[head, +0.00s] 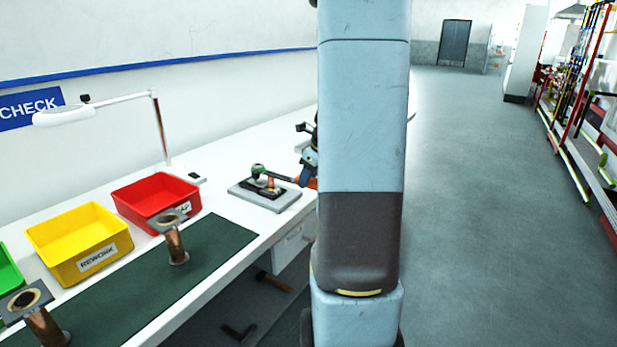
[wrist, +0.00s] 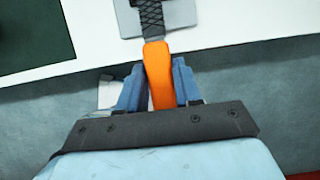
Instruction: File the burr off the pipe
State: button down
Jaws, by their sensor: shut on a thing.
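The file has an orange handle (wrist: 158,75) and a black cross-hatched part (wrist: 150,14) that reaches over a grey plate (wrist: 183,12). My gripper (wrist: 161,82) is shut on the handle, with one blue finger on each side. In the head view the gripper (head: 308,160) is partly hidden by my arm. The grey base plate (head: 286,207) there bears a dark fixture with a green part (head: 258,170) and a small copper pipe piece (head: 271,183). The file runs close by the pipe; whether it touches, and the burr itself, I cannot tell.
Two flanged copper pipes (head: 176,245) stand on or by the green mat (head: 215,245). Red (head: 150,207), yellow (head: 75,262) and green (head: 8,275) bins line the bench, and a lamp (head: 160,130) rises behind. The aisle (head: 480,200) on the right is clear.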

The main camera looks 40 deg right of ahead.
aim_at(298, 175)
jog(key=shift+w, duration=0.1)
jog(key=shift+w+a+f, duration=0.1)
jog(key=shift+w+a, duration=0.2)
jog(key=shift+w, duration=0.5)
jog(key=shift+w+a+r, duration=0.1)
jog(key=shift+w+a, duration=0.2)
jog(key=shift+w, duration=0.45)
jog(key=shift+w+a+f, duration=0.1)
jog(key=shift+w+a, duration=0.2)
jog(key=shift+w, duration=0.5)
jog(key=shift+s+d, duration=0.3)
jog(key=shift+s, duration=0.5)
jog(key=shift+s+d, duration=0.3)
jog(key=shift+s, duration=0.55)
jog(key=shift+s+d, duration=0.3)
jog(key=shift+s, duration=0.5)
jog(key=shift+w+a, duration=0.3)
jog(key=shift+w, duration=0.55)
jog(key=shift+w+a, duration=0.3)
jog(key=shift+w, duration=0.55)
jog(key=shift+w+a, duration=0.3)
jog(key=shift+w, duration=0.45)
jog(key=shift+s+d, duration=0.35)
jog(key=shift+s, duration=0.5)
jog(key=shift+s, duration=0.1)
jog(key=shift+s+d, duration=0.3)
jog(key=shift+s, duration=0.4)
